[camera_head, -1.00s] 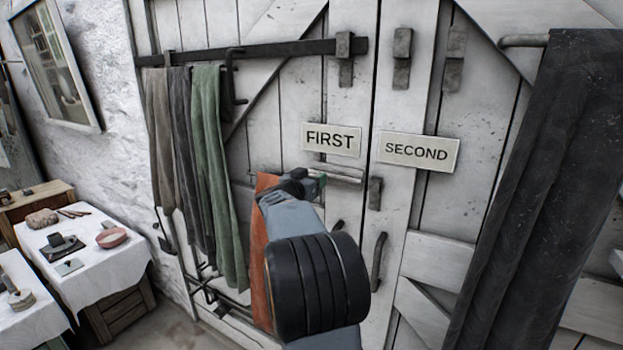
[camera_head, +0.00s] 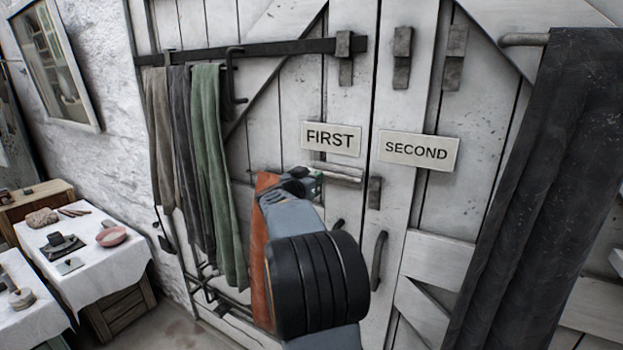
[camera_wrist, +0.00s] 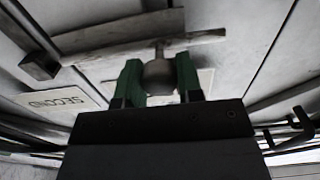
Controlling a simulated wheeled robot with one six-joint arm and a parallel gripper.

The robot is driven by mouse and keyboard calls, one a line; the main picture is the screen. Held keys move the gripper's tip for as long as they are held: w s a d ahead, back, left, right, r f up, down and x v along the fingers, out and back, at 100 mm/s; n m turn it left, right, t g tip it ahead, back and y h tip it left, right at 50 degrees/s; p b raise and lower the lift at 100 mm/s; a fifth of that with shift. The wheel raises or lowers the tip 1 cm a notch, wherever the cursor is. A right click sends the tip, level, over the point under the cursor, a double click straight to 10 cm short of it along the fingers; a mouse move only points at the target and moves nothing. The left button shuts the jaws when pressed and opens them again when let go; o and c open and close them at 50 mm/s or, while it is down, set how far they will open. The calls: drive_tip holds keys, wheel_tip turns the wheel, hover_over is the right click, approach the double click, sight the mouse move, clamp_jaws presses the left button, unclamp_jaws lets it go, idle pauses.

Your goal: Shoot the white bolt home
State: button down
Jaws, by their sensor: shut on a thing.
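The white bolt (camera_head: 345,178) is a pale bar lying across the door below the FIRST sign (camera_head: 331,138). Its right end is close to a dark keeper (camera_head: 375,193) by the door's joint; I cannot tell if it enters it. My gripper (camera_head: 318,182) is at the bolt's left part, and my wrist hides much of that area. In the wrist view, the green fingers of my gripper (camera_wrist: 159,82) are shut on the bolt's round grey knob (camera_wrist: 159,74). The bar (camera_wrist: 203,38) runs behind the knob, and the dark keeper (camera_wrist: 40,65) shows at left.
The SECOND sign (camera_head: 418,150) is on the right leaf above a dark handle (camera_head: 379,260). Cloths (camera_head: 208,160) hang left of my arm from a black bar (camera_head: 270,49). A dark curtain (camera_head: 540,200) hangs at right. Tables with white cloths (camera_head: 110,270) stand at left.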

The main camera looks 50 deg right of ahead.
sight(339, 176)
drive_tip(key=s, duration=0.2)
drive_tip(key=s+d, duration=0.1)
drive_tip(key=s, duration=0.3)
drive_tip(key=shift+s+d, duration=0.1)
drive_tip(key=shift+d, duration=0.25)
drive_tip(key=shift+a, duration=0.1)
drive_tip(key=c, duration=1.2)
unclamp_jaws()
drive_tip(key=o, duration=0.4)
drive_tip(key=shift+s, duration=0.15)
